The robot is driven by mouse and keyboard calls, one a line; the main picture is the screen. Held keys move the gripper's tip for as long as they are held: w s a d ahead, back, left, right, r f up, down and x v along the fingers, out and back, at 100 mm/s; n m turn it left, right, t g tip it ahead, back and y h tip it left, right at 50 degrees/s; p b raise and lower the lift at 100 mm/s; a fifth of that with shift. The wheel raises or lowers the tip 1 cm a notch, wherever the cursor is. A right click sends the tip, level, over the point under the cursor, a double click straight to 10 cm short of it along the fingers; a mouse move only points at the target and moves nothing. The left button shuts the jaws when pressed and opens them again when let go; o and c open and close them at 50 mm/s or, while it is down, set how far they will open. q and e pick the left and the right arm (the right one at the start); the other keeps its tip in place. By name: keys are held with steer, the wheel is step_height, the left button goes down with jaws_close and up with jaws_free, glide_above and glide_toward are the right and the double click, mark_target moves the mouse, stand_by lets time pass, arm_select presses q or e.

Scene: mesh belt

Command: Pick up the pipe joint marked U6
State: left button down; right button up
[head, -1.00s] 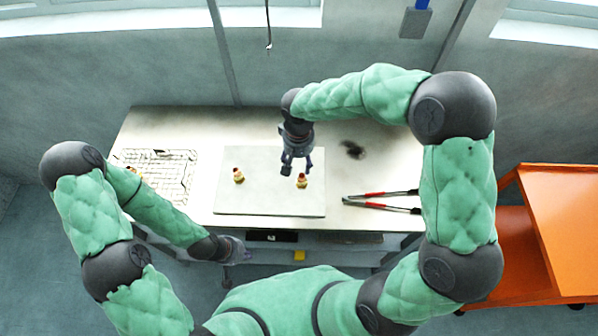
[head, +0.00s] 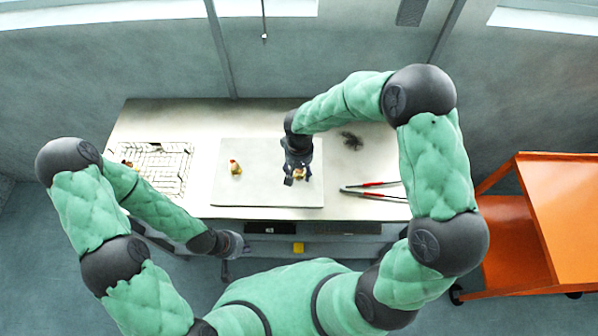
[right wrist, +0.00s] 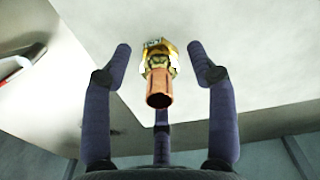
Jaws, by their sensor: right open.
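A brass and copper pipe joint (head: 300,173) is on the pale board under my right gripper (head: 297,178). In the right wrist view the joint (right wrist: 158,90) has a copper tube end and a brass nut with a small mark I cannot read. It stands between the spread fingers of the right gripper (right wrist: 163,62), which is open, with gaps on both sides. A second pipe joint (head: 236,168) stands on the left of the board, its mark too small to read. My left gripper (head: 232,246) is low, in front of the table edge; its fingers are unclear.
The pale board (head: 270,196) lies on the table (head: 205,120). A wire rack (head: 165,165) is at left. Red-handled pliers (head: 372,189) lie to the right of the board, and a dark tangle (head: 350,140) lies behind them. An orange cart (head: 545,200) stands at right.

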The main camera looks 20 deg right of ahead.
jaws_close()
steer(key=shift+r, duration=0.1)
